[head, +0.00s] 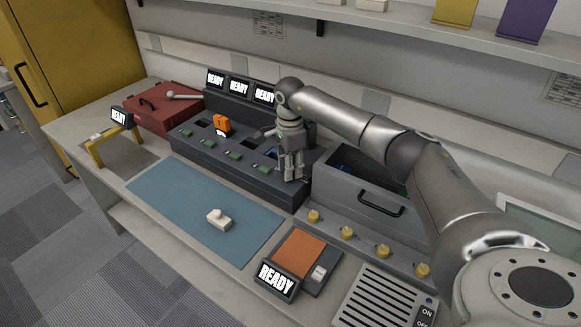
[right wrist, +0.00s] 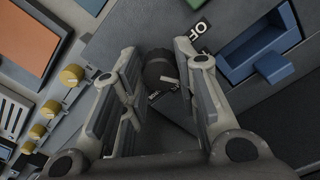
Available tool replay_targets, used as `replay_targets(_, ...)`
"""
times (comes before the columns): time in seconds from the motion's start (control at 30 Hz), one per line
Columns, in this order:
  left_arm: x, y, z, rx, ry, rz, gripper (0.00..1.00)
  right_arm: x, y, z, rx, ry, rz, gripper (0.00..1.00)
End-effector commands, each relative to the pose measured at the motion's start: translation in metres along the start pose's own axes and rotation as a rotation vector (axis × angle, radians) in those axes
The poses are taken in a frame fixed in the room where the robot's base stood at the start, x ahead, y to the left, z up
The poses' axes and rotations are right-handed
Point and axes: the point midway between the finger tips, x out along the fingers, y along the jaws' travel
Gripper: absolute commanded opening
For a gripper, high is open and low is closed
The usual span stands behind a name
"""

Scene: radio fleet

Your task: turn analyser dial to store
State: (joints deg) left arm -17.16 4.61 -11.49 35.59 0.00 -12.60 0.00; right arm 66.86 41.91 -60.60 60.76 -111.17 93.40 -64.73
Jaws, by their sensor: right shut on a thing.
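The analyser dial (right wrist: 160,66) is a dark round knob with a light pointer mark, seen between my right fingertips in the right wrist view. A white label reading "OF…" (right wrist: 204,38) lies beside it, partly covered by a finger. A smaller label (right wrist: 153,94) is too hidden to read. My right gripper (right wrist: 160,58) is shut on the dial. In the head view my right gripper (head: 293,174) points down at the right end of the dark console (head: 262,184), and it hides the dial there. My left gripper is not in view.
A grey drawer unit (head: 350,190) with a black handle stands right of the gripper. Yellow knobs (head: 347,233) line the ledge in front. An orange radio (head: 221,123) stands in the console. A blue mat (head: 190,205) holds a small white object (head: 218,219).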

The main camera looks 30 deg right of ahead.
Motion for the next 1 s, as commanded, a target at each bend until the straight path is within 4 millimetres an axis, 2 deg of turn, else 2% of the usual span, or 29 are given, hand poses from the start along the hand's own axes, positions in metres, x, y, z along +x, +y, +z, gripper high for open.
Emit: replay_targets(1.0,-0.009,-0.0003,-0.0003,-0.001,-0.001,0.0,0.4,-0.0013,-0.0008,-0.0012,0.966,-0.008,-0.001,0.05)
